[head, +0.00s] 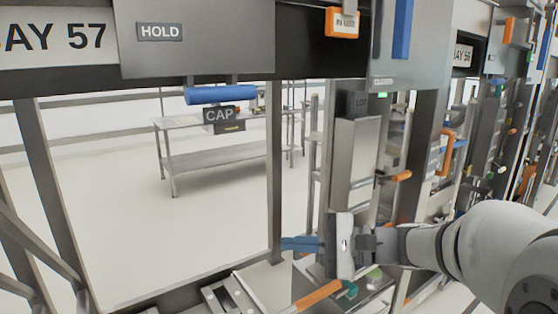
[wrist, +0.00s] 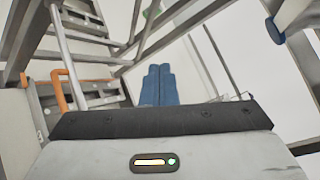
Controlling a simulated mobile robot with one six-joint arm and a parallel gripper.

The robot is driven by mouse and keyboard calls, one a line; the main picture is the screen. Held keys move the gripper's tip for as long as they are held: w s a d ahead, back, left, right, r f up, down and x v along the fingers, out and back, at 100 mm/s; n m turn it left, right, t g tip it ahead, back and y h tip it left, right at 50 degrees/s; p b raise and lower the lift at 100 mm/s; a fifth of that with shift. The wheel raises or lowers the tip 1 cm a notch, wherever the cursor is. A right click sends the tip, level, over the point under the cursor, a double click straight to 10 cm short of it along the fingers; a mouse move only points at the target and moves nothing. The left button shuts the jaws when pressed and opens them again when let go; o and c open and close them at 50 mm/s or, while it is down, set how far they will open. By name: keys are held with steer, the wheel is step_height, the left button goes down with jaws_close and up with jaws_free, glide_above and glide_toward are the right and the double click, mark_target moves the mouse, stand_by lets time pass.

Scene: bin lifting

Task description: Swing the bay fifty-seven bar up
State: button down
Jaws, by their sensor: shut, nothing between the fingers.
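The bay 57 sign (head: 58,37) is at the top left of the head view. A blue horizontal bar (head: 221,95) hangs on two short brackets under the grey HOLD plate (head: 197,55). A CAP label (head: 219,115) shows just below it. My gripper (head: 286,243) is lower and to the right of the blue bar, well apart from it, its blue fingers pointing left. In the wrist view the fingers (wrist: 158,72) are together, with nothing between them. A dark blue round end (wrist: 275,30) shows at upper right there; I cannot tell which part it is.
A grey upright column (head: 352,170) stands behind my gripper, with an orange handle (head: 401,176) at its side. Another orange handle (head: 317,294) lies below my gripper. A steel table (head: 225,155) stands farther back. The bay 57 opening left of my gripper is clear.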

steer(key=w+d+r+m+t+y+p, duration=0.1)
steer(key=w+d+r+m+t+y, duration=0.3)
steer(key=w+d+r+t, duration=0.5)
steer(key=w+a+r+g+p, duration=0.2)
steer(key=a+r+p, duration=0.2)
steer(key=a+r, duration=0.3)
steer(key=a, duration=0.5)
steer(key=shift+a+r, duration=0.15)
steer(key=shift+a, duration=0.15)
steer(key=shift+w, duration=0.1)
stand_by(0.4)
